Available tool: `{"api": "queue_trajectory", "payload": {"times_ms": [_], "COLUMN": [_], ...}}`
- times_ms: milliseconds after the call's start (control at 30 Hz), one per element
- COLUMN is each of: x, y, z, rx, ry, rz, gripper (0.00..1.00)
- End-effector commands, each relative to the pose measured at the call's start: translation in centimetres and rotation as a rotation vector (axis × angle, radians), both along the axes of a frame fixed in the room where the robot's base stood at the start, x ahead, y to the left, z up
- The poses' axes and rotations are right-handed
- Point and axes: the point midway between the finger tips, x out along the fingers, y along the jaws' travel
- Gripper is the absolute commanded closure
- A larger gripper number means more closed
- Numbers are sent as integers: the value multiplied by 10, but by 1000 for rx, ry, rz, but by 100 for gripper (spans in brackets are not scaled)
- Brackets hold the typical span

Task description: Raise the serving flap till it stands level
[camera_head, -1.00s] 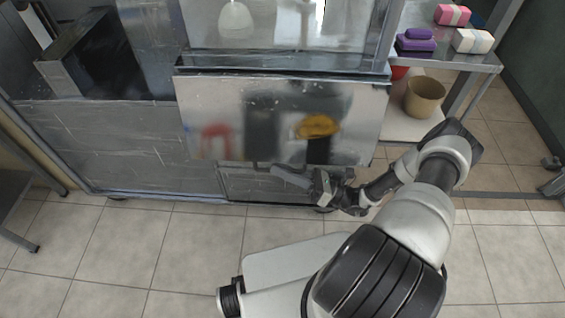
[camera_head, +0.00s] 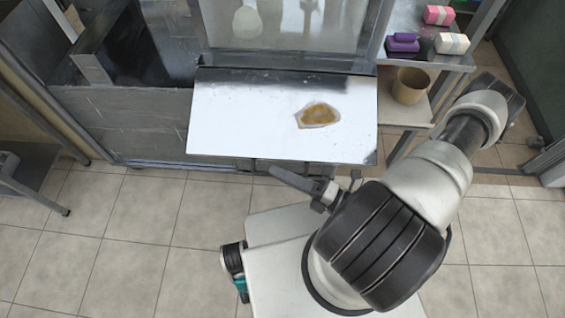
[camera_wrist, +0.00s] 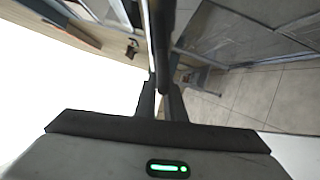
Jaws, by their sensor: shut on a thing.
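The serving flap (camera_head: 245,120) is a shiny pale metal panel hinged along its back edge to the cart front. In the head view it is swung up and outward, near level; I cannot tell if it is exactly level. A brown-yellow patch (camera_head: 318,115) shows on its face. My gripper (camera_head: 280,173) is at the flap's front edge, slightly below it. In the wrist view my gripper (camera_wrist: 163,105) is shut on a dark bar (camera_wrist: 161,45), which looks like the flap's handle. Much of the handle is hidden by the flap.
A side shelf (camera_head: 440,60) at the right bears a pink-white block (camera_head: 438,15), a purple block (camera_head: 402,44) and a white block (camera_head: 452,44). A tan pot (camera_head: 410,86) stands on its lower level. The tiled floor (camera_head: 130,225) in front is clear.

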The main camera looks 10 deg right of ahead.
Motion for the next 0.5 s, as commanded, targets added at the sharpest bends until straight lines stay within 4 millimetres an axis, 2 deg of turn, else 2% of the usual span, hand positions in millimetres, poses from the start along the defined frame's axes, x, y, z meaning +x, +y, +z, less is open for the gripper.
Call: {"api": "queue_trajectory", "payload": {"times_ms": [33, 100, 300, 500], "x": [-5, -8, -14, -15], "y": [1, 2, 4, 4], "z": [21, 36, 70, 92], "rx": [10, 28, 40, 39], "ry": [39, 93, 124, 122], "rz": [3, 2, 0, -1], "gripper": [100, 100, 100, 100]}}
